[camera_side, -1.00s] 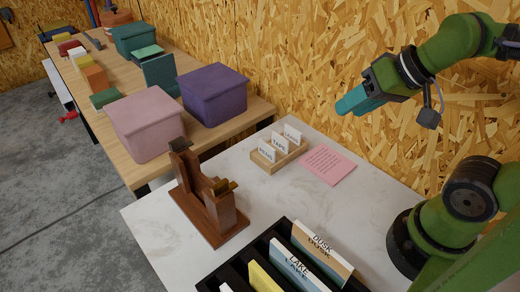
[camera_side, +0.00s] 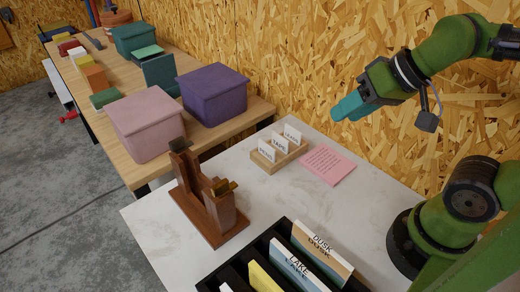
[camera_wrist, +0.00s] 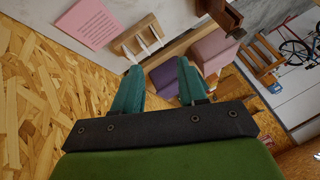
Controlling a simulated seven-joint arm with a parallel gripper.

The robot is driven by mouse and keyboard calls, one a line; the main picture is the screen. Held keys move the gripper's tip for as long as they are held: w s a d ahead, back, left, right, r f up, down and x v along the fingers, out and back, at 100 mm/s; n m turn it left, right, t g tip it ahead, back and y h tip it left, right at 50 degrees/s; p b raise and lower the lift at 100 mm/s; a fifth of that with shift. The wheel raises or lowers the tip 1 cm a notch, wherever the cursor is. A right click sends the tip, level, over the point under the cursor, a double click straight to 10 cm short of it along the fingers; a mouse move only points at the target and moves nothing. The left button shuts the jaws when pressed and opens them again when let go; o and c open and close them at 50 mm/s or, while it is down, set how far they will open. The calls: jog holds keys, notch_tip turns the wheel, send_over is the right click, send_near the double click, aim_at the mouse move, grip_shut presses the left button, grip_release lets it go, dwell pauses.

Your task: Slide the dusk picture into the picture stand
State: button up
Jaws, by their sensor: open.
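The dusk picture (camera_side: 323,250) stands upright in the black slotted rack (camera_side: 235,268) at the bottom of the side view, its name on the top edge. The lake picture (camera_side: 290,268) stands beside it to the left. The brown wooden picture stand (camera_side: 212,215) is on the white table, left of the rack, with two uprights and nothing seen in it. Part of it shows at the top of the wrist view (camera_wrist: 224,14). My gripper (camera_side: 338,112) is empty and open, high above the table's right back part, well away from rack and stand. Its teal fingers (camera_wrist: 157,88) are apart.
A yellow picture (camera_side: 263,277) also stands in the rack. A small wooden card holder (camera_side: 278,155) and a pink note (camera_side: 327,164) lie behind the rack. Pink (camera_side: 148,124) and purple (camera_side: 212,94) boxes stand on the bench behind. The chipboard wall (camera_side: 310,60) is close to my arm.

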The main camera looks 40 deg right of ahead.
jog(key=s+a+n+g, duration=0.3)
jog(key=a+n+g, duration=0.15)
jog(key=a, duration=0.75)
jog(key=m+g+h, duration=0.1)
jog(key=g+h, duration=0.1)
send_over(323, 244)
jog(key=f, duration=1)
jog(key=shift+a, duration=0.2)
jog(key=shift+d+f, duration=0.15)
jog(key=shift+f, duration=2.6)
grip_shut()
